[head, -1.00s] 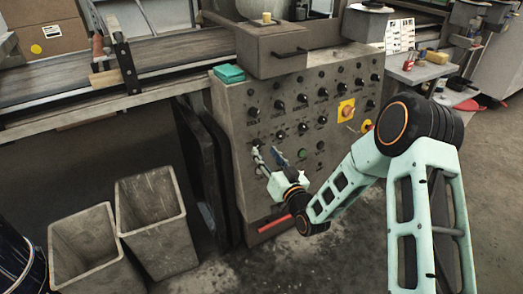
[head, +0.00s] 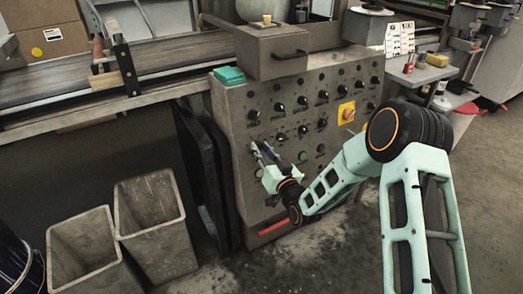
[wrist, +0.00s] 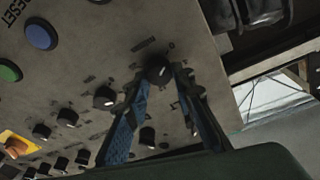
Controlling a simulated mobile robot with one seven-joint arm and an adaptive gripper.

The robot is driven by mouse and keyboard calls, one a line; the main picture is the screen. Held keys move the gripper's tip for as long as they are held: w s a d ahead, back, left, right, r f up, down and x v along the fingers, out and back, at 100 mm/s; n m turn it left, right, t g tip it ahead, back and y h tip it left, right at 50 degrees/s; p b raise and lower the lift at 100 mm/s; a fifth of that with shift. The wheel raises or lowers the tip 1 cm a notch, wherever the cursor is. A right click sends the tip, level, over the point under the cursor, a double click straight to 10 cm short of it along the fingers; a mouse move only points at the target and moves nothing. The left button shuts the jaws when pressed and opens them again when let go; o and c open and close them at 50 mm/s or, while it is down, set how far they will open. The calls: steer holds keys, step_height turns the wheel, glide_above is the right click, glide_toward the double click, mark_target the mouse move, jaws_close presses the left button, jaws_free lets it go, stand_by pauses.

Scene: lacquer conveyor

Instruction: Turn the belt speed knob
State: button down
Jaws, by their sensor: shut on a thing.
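The grey control panel (head: 238,108) carries several black knobs in rows. My gripper (head: 259,150) is at the panel's lower left in the head view. In the wrist view, my gripper's two blue fingers (wrist: 160,78) are shut on a black knob (wrist: 158,67) with a pale pointer mark, one finger on each side. The label beside this knob is too blurred to read, so I cannot tell its name. In the head view my fingers hide this knob.
Other black knobs (wrist: 104,97) are close to the held one. A blue button (wrist: 41,35), a green button (wrist: 9,71) and a yellow plate (head: 346,112) with an orange knob are on the same panel. Two grey bins (head: 152,225) stand on the floor at left.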

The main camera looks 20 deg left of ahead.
steer(key=shift+m, duration=0.3)
steer(key=m+h, duration=0.1)
steer(key=m, duration=0.3)
steer(key=m+h, duration=0.1)
steer(key=m, duration=0.4)
steer(key=shift+r+m, duration=0.15)
steer(key=shift+m, duration=0.25)
steer(key=m+g+h, duration=0.1)
steer(key=m, duration=0.4)
steer(key=shift+r+p, duration=0.1)
steer(key=shift+p, duration=0.25)
steer(key=m+g, duration=0.1)
steer(key=m, duration=0.3)
steer(key=shift+p, duration=0.4)
steer(key=shift+m, duration=0.4)
steer(key=c, duration=1.7)
jaws_free()
steer(key=shift+o, duration=0.2)
